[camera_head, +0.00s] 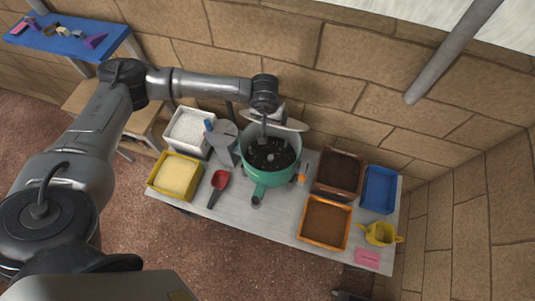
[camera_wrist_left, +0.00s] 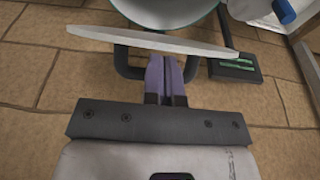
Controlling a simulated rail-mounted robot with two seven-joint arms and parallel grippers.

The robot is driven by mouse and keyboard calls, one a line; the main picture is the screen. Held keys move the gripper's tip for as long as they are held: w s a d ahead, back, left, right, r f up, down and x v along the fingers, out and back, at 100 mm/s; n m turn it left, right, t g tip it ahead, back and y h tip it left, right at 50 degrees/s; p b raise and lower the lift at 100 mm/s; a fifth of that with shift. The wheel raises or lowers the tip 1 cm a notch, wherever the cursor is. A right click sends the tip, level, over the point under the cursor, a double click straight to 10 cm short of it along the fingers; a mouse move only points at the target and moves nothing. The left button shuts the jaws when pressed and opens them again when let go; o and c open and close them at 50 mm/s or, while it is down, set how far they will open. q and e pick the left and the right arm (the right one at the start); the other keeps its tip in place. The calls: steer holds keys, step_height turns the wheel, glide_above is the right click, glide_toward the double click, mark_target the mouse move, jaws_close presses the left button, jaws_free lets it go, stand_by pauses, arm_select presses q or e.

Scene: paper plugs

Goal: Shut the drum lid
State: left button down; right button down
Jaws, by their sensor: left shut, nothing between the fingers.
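The green drum (camera_head: 268,172) stands on the table, its mouth uncovered, with dark material inside. Its pale round lid (camera_head: 292,124) is raised at the drum's wall side. In the left wrist view the lid (camera_wrist_left: 150,40) shows nearly edge-on as a pale strip, with the drum (camera_wrist_left: 165,12) beyond it. My left gripper (camera_head: 264,133) is over the back of the drum beside the lid. In the wrist view its purple fingers (camera_wrist_left: 166,75) are together and empty, close to the lid's edge and a dark bracket (camera_wrist_left: 127,62). Whether they touch the lid cannot be told. My right gripper is not in view.
A white tray (camera_head: 172,143), a yellow tray (camera_head: 155,180) and a red scoop (camera_head: 219,181) are left of the drum. Brown trays (camera_head: 303,229), a blue tray (camera_head: 379,190) and a yellow cup (camera_head: 381,235) are right. A brick wall (camera_head: 330,60) is close behind.

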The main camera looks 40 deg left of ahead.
arm_select(q)
steer(key=shift+w+a+f, duration=0.15)
steer(key=shift+a+f, duration=0.25)
steer(key=shift+f, duration=0.25)
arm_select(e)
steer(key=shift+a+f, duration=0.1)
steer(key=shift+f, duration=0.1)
arm_select(q)
steer(key=shift+f, duration=0.15)
steer(key=shift+s+d+f+b, duration=0.3)
steer(key=shift+s+f+b, duration=0.2)
steer(key=shift+s, duration=0.15)
steer(key=shift+d+f, duration=0.15)
steer(key=shift+d, duration=0.1)
steer(key=shift+w+d, duration=0.1)
steer(key=shift+w, duration=0.05)
steer(key=shift+s+f+b, duration=0.1)
steer(key=shift+s+b, duration=0.15)
steer(key=shift+b, duration=0.05)
steer(key=shift+s+d+f, duration=0.1)
steer(key=shift+s+d, duration=0.2)
steer(key=shift+s, duration=0.2)
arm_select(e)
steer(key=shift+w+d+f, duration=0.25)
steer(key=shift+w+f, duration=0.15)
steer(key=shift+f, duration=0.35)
